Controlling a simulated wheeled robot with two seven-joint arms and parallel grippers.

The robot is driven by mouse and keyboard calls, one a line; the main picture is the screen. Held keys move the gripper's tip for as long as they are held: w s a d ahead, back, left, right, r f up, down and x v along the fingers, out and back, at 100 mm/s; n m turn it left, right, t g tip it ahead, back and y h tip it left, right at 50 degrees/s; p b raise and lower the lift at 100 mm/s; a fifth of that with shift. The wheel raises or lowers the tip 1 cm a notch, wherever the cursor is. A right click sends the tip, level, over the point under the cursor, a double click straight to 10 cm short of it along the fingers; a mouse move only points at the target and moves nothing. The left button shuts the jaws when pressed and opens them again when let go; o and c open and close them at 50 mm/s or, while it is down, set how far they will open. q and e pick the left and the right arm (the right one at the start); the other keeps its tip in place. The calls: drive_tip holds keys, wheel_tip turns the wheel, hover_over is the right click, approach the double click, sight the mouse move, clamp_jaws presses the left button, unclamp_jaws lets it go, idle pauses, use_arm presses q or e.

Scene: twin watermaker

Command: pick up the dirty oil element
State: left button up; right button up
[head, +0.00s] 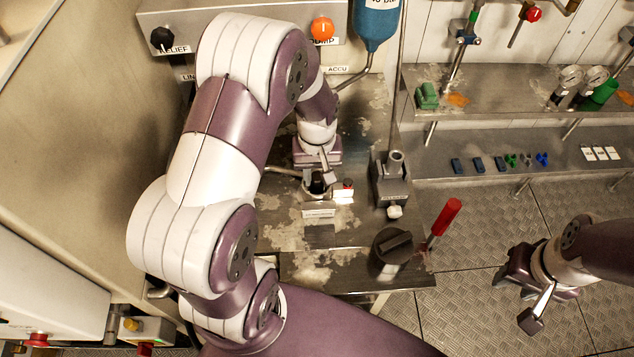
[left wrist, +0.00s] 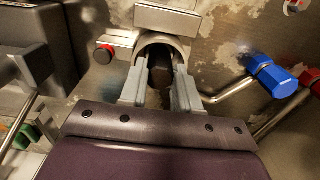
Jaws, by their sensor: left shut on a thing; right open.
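The dirty oil element (left wrist: 160,68) shows in the left wrist view as a dark brown cylinder. It sits inside a round metal housing (left wrist: 162,40), and its lower part is hidden. My left gripper (left wrist: 160,88) is shut on the element, with one finger on each side. In the head view, my left gripper (head: 319,177) points down at the housing on the steel bench, and a dark top shows between its fingers. My right gripper (head: 530,288) is open and empty, over the tread-plate floor at the right.
A red-capped fitting (head: 347,186) stands right beside the housing. A blue-handled valve (left wrist: 272,76) is close by in the left wrist view. Shelves hold small parts.

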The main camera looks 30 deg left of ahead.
use_arm(q)
wheel_tip(320, 180, up, 18)
drive_tip(key=p, duration=0.3)
drive_tip(key=shift+p, duration=0.35)
drive_tip(key=o, duration=0.4)
drive_tip(key=shift+f, duration=0.1)
drive_tip(key=c, duration=0.4)
